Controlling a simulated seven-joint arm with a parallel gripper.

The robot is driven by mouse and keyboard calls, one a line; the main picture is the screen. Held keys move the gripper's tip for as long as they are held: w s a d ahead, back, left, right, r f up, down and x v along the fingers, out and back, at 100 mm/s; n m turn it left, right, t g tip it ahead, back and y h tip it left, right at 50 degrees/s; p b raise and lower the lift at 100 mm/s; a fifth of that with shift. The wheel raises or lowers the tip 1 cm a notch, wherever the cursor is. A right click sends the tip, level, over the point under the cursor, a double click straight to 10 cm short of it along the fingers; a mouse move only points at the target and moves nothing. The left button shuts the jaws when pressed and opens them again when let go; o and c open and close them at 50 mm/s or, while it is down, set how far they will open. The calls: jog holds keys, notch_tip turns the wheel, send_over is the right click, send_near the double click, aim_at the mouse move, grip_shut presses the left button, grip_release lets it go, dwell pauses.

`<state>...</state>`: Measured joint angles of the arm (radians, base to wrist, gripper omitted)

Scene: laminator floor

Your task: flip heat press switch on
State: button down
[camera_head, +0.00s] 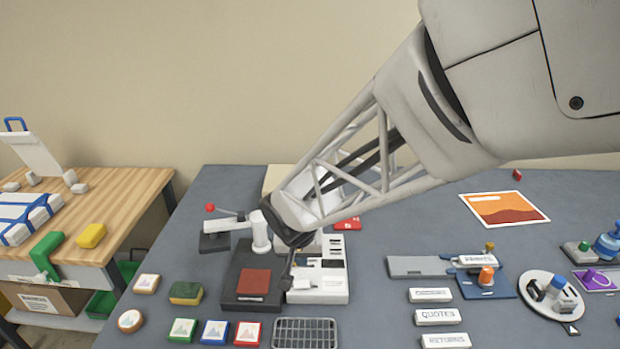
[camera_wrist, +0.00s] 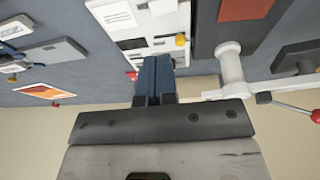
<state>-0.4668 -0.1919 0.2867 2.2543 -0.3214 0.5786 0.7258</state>
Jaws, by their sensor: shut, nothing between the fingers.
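The heat press stands in the middle of the table, with a dark base (camera_head: 232,292), a dark red pad (camera_head: 253,283) and a white swing arm with a red-knobbed lever (camera_head: 210,208). A white control box (camera_head: 330,290) is right beside the base. In the wrist view the box (camera_wrist: 160,22) shows slots, dark panels and a yellow knob (camera_wrist: 181,40). I cannot make out which part is the switch, or its position. My gripper (camera_head: 288,284) is shut and empty, pointing down at the box's left side. Its blue fingers (camera_wrist: 153,68) reach over the box's edge; contact cannot be told.
Several small picture blocks (camera_head: 215,331), a wire rack (camera_head: 304,333) and label blocks (camera_head: 438,316) lie along the front. A grey slide fixture (camera_head: 420,266) and a round white dish (camera_head: 535,282) are on the right. An orange print (camera_head: 505,208) lies behind. A wooden bench (camera_head: 120,195) stands left.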

aim_at(307, 283)
jog(key=x, duration=0.7)
jog(key=shift+s+d+f, duration=0.1)
jog(key=shift+s+f, duration=0.1)
jog(key=shift+f, duration=0.15)
jog(key=shift+d+f, duration=0.1)
jog(key=shift+f, duration=0.85)
